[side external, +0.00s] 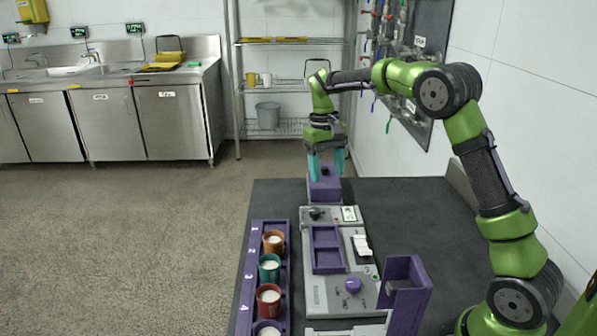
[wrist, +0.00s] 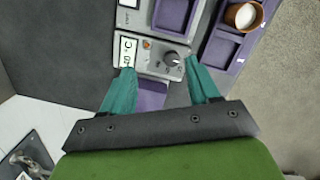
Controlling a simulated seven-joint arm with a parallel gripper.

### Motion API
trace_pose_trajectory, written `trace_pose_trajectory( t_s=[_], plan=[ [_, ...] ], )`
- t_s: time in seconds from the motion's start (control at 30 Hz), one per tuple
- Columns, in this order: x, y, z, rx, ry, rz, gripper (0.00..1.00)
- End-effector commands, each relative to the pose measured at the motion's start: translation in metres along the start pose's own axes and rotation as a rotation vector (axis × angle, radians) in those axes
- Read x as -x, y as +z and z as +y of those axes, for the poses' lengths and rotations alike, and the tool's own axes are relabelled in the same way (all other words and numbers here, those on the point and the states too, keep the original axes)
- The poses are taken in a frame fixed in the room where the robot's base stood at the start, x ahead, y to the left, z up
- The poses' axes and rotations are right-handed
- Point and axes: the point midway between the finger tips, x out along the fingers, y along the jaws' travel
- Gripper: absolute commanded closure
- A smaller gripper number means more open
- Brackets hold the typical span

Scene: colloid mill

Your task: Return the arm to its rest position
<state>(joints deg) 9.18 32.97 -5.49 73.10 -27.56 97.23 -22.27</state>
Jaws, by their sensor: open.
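My gripper (side external: 327,164) hangs pointing down over the far end of the table, above a purple block (side external: 324,187). Its two teal fingers are apart with nothing between them. In the wrist view my gripper (wrist: 158,85) is also open, and the grey control unit with a black knob and a small display (wrist: 152,58) lies beyond and between the fingertips. Part of a purple surface (wrist: 151,96) shows between the fingers. I cannot tell the exact height of the fingers above the block.
A purple numbered rack (side external: 285,246) holds several cups with white contents along the table's left side. A grey machine (side external: 340,292) with a purple knob and an upright purple holder (side external: 420,285) stand nearer. The dark table (side external: 400,205) is bare at right. A white wall (side external: 535,100) bounds the right.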

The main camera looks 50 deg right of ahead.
Motion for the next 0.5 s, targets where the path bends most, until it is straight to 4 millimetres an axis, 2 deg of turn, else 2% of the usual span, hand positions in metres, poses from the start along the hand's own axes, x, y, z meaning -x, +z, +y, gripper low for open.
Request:
trace_pose_trajectory(
  t_s=[0.03,0.2,0.33,0.5],
  plan=[
    [0.011,0.017,-0.005,0.002,-0.024,0.043,0.39],
    [0.031,0.071,-0.022,-0.007,-0.112,0.186,0.39],
    [0.038,0.117,-0.032,-0.019,-0.185,0.289,0.39],
    [0.038,0.177,-0.041,-0.028,-0.280,0.416,0.39]
  ],
)
